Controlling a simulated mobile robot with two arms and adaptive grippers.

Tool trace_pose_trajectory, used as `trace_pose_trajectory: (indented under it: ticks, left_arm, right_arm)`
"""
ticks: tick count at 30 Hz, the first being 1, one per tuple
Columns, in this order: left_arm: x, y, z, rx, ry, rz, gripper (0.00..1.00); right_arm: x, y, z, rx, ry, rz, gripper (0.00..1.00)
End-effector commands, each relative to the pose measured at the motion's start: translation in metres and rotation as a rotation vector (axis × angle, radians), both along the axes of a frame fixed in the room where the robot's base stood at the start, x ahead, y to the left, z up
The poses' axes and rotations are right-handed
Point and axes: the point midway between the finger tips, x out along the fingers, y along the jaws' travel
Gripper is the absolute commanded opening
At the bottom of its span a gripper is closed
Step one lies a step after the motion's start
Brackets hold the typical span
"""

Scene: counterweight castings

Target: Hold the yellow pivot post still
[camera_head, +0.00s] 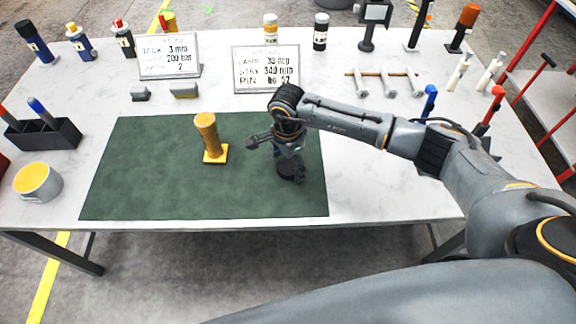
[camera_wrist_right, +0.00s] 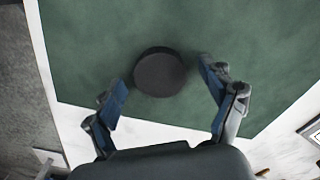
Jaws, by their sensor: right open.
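The disc also shows partly hidden under the gripper in the head view (camera_head: 291,173). My left gripper is out of view.
Two printed signs (camera_head: 169,55) (camera_head: 265,69) stand behind the mat, with two small grey blocks (camera_head: 184,90) near them. A black pen holder (camera_head: 42,136) and a yellow-topped cup (camera_head: 38,182) are at the left.

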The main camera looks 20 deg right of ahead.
Motion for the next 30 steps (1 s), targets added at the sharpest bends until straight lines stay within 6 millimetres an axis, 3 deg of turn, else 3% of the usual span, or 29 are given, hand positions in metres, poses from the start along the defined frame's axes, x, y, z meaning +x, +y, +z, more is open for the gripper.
trace_pose_trajectory:
  ticks: [1,6,22,26,30]
  left_arm:
    - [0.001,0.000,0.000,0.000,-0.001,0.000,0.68]
    - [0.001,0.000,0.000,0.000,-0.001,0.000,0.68]
    - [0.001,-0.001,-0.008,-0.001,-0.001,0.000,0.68]
    - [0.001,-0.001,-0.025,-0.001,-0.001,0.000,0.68]
    - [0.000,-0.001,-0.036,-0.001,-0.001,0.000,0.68]
  right_arm:
    - [0.000,0.000,0.000,0.000,0.000,0.000,0.77]
    - [0.000,0.000,0.000,0.000,0.000,-0.001,0.44]
    - [0.001,0.000,0.008,0.000,-0.003,-0.001,0.43]
    - [0.002,-0.001,0.027,0.001,-0.008,0.001,0.43]
    - [0.001,0.028,0.059,0.004,-0.008,0.007,0.43]
